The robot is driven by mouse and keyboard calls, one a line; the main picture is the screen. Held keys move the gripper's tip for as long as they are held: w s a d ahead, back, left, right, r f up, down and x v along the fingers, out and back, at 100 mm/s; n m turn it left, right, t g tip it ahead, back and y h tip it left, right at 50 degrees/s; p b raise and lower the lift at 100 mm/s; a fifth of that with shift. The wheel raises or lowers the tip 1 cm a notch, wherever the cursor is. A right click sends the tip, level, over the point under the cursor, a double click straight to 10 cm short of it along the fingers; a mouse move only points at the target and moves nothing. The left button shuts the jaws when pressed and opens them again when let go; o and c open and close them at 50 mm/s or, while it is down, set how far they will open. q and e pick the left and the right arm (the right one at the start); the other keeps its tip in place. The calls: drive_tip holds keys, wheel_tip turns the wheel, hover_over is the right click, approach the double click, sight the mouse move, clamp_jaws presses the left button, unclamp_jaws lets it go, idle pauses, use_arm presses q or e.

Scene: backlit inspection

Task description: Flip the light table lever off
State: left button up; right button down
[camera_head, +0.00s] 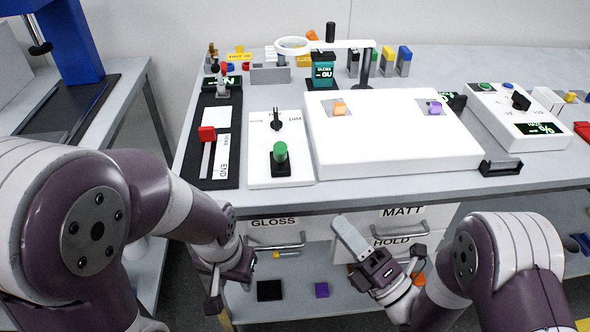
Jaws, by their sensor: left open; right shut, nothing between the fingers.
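The light table (385,155) is a wide white box on the bench, with an orange block (338,108) and a purple block (434,108) on it. Left of it, a white panel carries a green-capped lever (280,152) in a black base and a black knob (275,121). I cannot tell for sure which control is the light table's lever; the green-capped one stands roughly upright. My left gripper (230,283) is open and empty, low in front of the bench by the GLOSS drawer. My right gripper (350,238) is shut and empty, in front of the HOLD drawer. Neither touches a control.
A black panel with a red slider (207,133) lies further left. A white box with buttons and a display (538,129) stands right. A ring magnifier (293,46) stands behind the light table. Drawer handles (277,247) stick out below the bench edge, near my grippers.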

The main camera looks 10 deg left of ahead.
sight(284, 157)
drive_tip(key=p+x, duration=0.1)
drive_tip(key=x, duration=1.3)
drive_tip(key=shift+f, duration=0.1)
drive_tip(key=shift+p, duration=0.3)
